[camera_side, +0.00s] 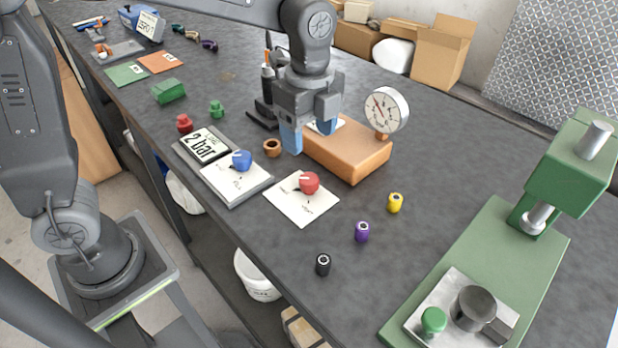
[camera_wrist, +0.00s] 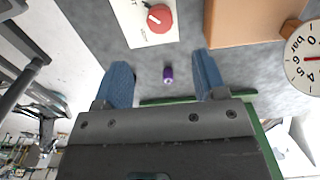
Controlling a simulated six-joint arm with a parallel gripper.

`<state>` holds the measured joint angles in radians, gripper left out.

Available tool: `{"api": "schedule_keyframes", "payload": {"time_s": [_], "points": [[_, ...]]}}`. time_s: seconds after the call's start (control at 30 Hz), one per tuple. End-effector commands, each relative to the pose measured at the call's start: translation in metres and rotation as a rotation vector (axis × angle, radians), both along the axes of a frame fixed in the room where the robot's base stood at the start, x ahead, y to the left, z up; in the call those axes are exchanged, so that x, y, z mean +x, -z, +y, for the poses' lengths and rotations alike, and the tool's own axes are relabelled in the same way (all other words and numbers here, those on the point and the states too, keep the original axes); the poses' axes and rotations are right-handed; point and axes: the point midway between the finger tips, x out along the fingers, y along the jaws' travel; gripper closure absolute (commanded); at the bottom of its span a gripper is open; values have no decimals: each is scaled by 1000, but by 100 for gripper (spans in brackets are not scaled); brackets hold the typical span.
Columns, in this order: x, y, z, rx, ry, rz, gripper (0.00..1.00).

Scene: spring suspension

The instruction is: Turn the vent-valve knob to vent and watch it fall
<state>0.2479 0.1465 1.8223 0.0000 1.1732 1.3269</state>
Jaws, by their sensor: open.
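A red knob (camera_side: 309,182) stands on a white card (camera_side: 298,207) in the middle of the bench; its printing is too small to read. The red knob also shows at the top of the wrist view (camera_wrist: 160,18). A blue knob (camera_side: 241,159) stands on a plate beside a "2 bar" display (camera_side: 206,144). A round dial gauge (camera_side: 387,108) stands on an orange block (camera_side: 350,150). My gripper (camera_side: 308,134) is open and empty, with blue fingers, above the bench near the left end of the orange block. In the wrist view (camera_wrist: 162,72) both fingers are apart from the red knob.
A green press (camera_side: 500,250) stands at the right. Bench around the cylinders is clear.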

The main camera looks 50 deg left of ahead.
Motion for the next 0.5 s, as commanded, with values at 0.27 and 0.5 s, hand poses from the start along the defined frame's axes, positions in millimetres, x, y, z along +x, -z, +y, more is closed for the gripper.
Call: {"api": "schedule_keyframes", "payload": {"time_s": [0.27, 0.5], "points": [[-1, 59, 1, 2, -3, 6, 35], [0, 97, 1, 1, -3, 3, 35]]}}
